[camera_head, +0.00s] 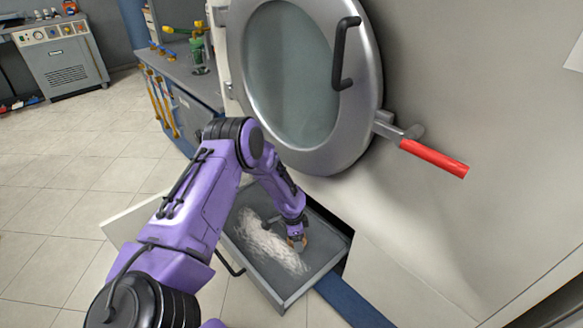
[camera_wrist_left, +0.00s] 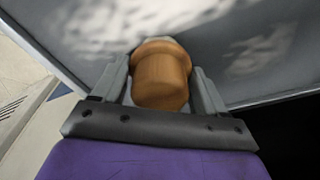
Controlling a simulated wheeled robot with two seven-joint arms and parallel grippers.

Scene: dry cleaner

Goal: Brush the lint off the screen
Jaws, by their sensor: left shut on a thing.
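The screen (camera_head: 325,243) is a dark grey flat panel in a pulled-out drawer below the round door. A broad streak of white lint (camera_head: 265,243) runs along it, and white patches also show in the left wrist view (camera_wrist_left: 105,27). My left gripper (camera_head: 297,238) is over the right part of the screen, just right of the lint. It is shut on the brush, whose rounded wooden handle (camera_wrist_left: 160,80) sits between the two fingers in the left wrist view. The brush's bristles are hidden, so I cannot tell whether they touch the screen. My right gripper is not in view.
The drawer (camera_head: 289,297) has raised rims and a black front handle (camera_head: 229,262). Above it are the machine's round door (camera_head: 345,125) and a red lever (camera_head: 433,158). A workbench (camera_head: 190,80) stands behind. The tiled floor at left is clear.

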